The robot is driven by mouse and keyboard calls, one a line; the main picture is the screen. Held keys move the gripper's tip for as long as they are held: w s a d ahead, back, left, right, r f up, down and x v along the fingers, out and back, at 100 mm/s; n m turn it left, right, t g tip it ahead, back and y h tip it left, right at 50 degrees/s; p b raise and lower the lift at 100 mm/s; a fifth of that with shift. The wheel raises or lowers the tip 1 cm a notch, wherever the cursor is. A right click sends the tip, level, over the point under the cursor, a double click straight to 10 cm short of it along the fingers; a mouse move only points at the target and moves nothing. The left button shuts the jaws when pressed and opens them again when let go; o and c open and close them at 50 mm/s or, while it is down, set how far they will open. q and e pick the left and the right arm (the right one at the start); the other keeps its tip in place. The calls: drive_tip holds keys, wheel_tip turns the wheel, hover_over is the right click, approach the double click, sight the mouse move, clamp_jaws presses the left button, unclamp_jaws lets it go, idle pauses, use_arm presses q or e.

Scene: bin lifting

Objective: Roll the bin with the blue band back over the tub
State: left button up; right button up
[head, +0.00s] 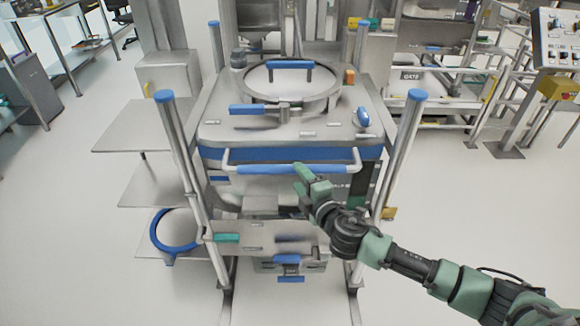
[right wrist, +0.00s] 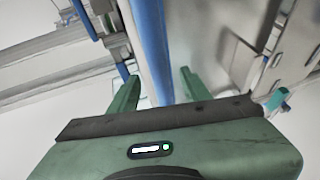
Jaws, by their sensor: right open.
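The bin (head: 213,132) with the blue band (head: 285,153) stands in a steel frame in the middle of the head view, its round lid on top. A push handle with a blue grip (head: 290,169) runs across its near side. My right gripper (head: 300,179) is open at this handle, right of its middle. In the right wrist view the blue bar (right wrist: 152,45) passes between the two open fingers (right wrist: 160,77); I cannot tell whether they touch it. My left gripper is not in view. I cannot make out the tub for certain.
Blue-capped posts (head: 168,125) (head: 408,125) rise on both sides of the bin. Side shelves (head: 140,138) stand at its left, with a blue ring (head: 160,240) low down. A control panel (head: 556,40) is at the far right.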

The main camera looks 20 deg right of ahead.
sight(295, 173)
drive_tip(key=x, duration=0.4)
drive_tip(key=shift+w, duration=0.7)
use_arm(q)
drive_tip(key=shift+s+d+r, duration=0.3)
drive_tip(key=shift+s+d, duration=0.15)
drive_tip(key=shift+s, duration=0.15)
use_arm(e)
clamp_jaws()
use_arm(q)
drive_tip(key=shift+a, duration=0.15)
use_arm(e)
drive_tip(key=shift+w+f, duration=0.1)
